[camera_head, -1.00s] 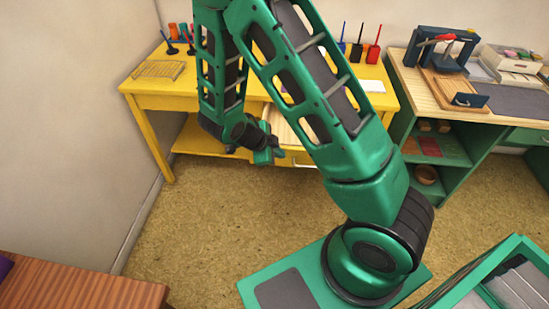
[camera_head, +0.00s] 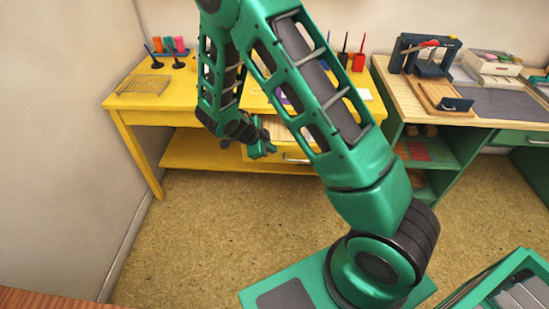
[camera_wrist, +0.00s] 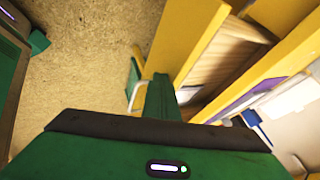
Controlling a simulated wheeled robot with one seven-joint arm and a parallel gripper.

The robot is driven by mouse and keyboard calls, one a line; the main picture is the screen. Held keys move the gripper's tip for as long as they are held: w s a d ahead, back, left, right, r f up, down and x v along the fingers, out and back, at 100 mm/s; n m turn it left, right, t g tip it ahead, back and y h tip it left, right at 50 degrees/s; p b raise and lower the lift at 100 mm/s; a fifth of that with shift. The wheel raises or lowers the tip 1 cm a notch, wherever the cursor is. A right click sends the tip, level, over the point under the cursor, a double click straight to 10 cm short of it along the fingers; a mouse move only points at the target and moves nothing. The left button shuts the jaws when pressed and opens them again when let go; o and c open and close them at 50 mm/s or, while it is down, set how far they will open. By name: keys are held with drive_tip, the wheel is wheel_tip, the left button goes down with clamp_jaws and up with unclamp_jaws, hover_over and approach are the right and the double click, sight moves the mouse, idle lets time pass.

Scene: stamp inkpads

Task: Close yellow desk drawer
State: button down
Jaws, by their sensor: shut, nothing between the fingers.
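The yellow desk (camera_head: 140,104) stands against the back wall. Its drawer (camera_head: 290,155) is partly open, with the wooden inside showing and the front jutting out; my arm hides part of it. In the wrist view, the drawer's yellow front (camera_wrist: 186,40) stands apart from the desk's edge (camera_wrist: 270,70), with the wooden interior (camera_wrist: 222,62) between them. A pale bar handle (camera_wrist: 133,96) is on the front's outer side. My gripper (camera_head: 264,152) is shut and empty at the drawer front, close beside the handle; I cannot tell whether it touches.
A wire rack (camera_head: 146,84) and stamps (camera_head: 176,52) are on the desktop. A green workbench (camera_head: 440,160) with a press (camera_head: 425,55) stands close on the right. A wall (camera_head: 60,120) bounds the left. The floor (camera_head: 220,230) before the desk is clear.

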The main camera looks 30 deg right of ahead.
drive_tip(key=w+d, duration=0.2)
drive_tip(key=w, duration=0.2)
drive_tip(key=w+d, duration=0.2)
drive_tip(key=w, duration=0.2)
drive_tip(key=w+d, duration=0.3)
drive_tip(key=w, duration=0.1)
drive_tip(key=shift+w, duration=0.25)
drive_tip(key=shift+s, duration=0.1)
